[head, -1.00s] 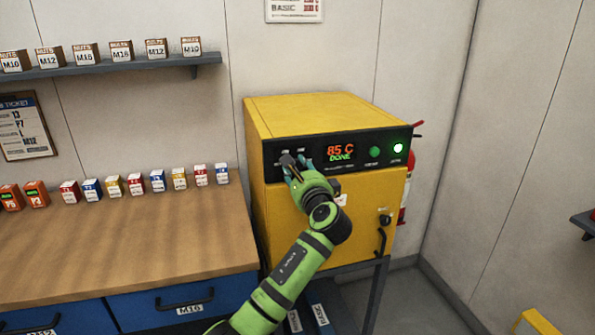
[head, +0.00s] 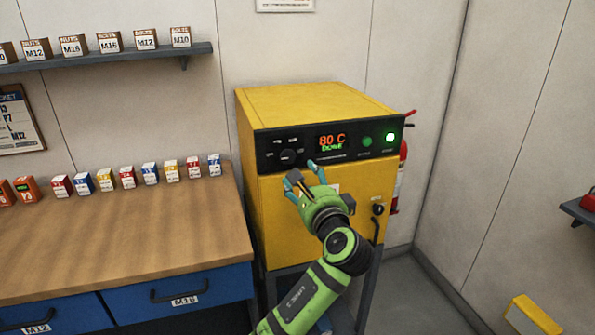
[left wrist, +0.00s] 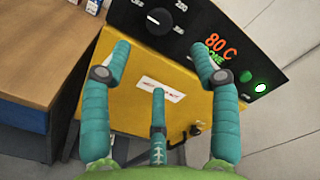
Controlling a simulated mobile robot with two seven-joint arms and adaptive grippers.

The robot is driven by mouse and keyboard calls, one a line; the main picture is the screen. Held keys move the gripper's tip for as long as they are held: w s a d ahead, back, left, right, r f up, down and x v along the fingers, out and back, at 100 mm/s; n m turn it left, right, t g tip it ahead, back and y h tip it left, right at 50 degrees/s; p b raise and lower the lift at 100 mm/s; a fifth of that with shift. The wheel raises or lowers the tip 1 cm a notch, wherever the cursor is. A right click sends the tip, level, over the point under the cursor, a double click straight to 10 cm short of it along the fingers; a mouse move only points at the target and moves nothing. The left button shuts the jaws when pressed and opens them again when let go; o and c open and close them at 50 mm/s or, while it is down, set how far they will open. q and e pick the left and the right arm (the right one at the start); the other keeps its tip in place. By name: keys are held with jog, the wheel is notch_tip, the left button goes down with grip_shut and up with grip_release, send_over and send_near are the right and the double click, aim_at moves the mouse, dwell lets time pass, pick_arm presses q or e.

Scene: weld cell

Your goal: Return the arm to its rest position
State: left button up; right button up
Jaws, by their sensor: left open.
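My left gripper (head: 303,174) is open and empty in front of the yellow oven (head: 265,215), just below its black control panel. My green left arm reaches up to it from the bottom of the head view. In the left wrist view the teal fingers (left wrist: 155,75) are spread apart with nothing between them, and the oven's yellow door (left wrist: 140,95) shows behind. The panel display (head: 332,141) reads 80 C with a green word under it. A round dial (head: 287,156) sits left of the display. My right gripper is not in view.
A wooden workbench (head: 120,235) with blue drawers stands left of the oven, with several small boxes at its back. A wall shelf (head: 110,57) holds more boxes. A red extinguisher (head: 401,165) hangs right of the oven. A yellow object (head: 535,315) is at lower right.

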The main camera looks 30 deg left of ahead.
pick_arm(q)
jog(key=shift+v, duration=1)
jog(key=shift+f, duration=0.1)
notch_tip(320, 180, down, 22)
jog(key=w+d+m+h, duration=0.2)
jog(key=w+d+h, duration=0.1)
jog(key=h, duration=0.2)
jog(key=s+d+f+n+g+h, duration=0.15)
jog(key=s+f, duration=0.35)
jog(key=f, duration=0.7)
jog(key=s+d+f+n+g+h, duration=0.1)
jog(key=s+f+g+h, duration=0.3)
jog(key=f, duration=0.8)
jog(key=s+d+f+n+g+h, duration=0.1)
jog(key=s+f+n, duration=0.2)
jog(key=s+f, duration=0.4)
jog(key=s+f+n+g+h, duration=0.1)
jog(key=s+f+n, duration=0.3)
jog(key=s, duration=1.7)
jog(key=s+d+f+n+g+h, duration=0.1)
jog(key=s+f+n+g, duration=0.2)
jog(key=s+f, duration=0.8)
jog(key=s+n, duration=0.1)
jog(key=s, duration=0.3)
jog(key=shift+d, duration=0.3)
